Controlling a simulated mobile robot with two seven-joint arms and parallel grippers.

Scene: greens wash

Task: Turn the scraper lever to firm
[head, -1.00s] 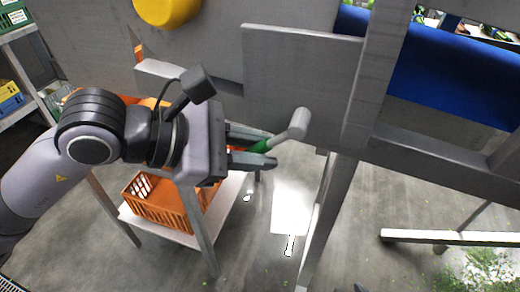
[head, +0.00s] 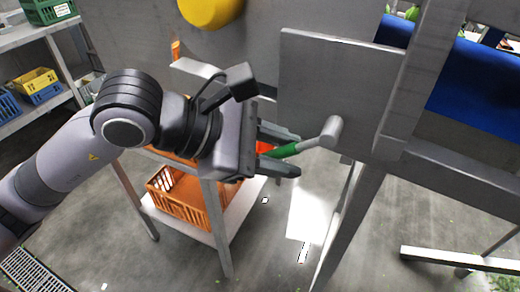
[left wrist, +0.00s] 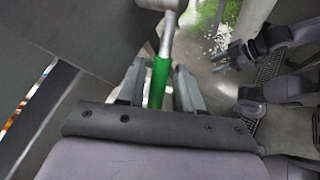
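The scraper lever is a grey rod with a green grip (head: 286,150), joined to a round grey hub (head: 332,131) on a grey metal plate. The rod points left and slightly down from the hub. My left gripper (head: 280,151) is around the green grip, one finger on each side. In the left wrist view the green grip (left wrist: 159,80) stands between the fingers, with narrow gaps beside it, so the fingers look open. No firm marking is readable. A dark gripper, probably my right one (left wrist: 232,57), shows small at the right of the wrist view; its fingers are unclear.
The grey plate (head: 335,80) stands just behind the lever. A frame leg (head: 352,225) runs down to its right. An orange crate (head: 180,200) sits on a low shelf below my left arm. A blue belt (head: 480,95) is at the right. A yellow round part (head: 210,10) is above.

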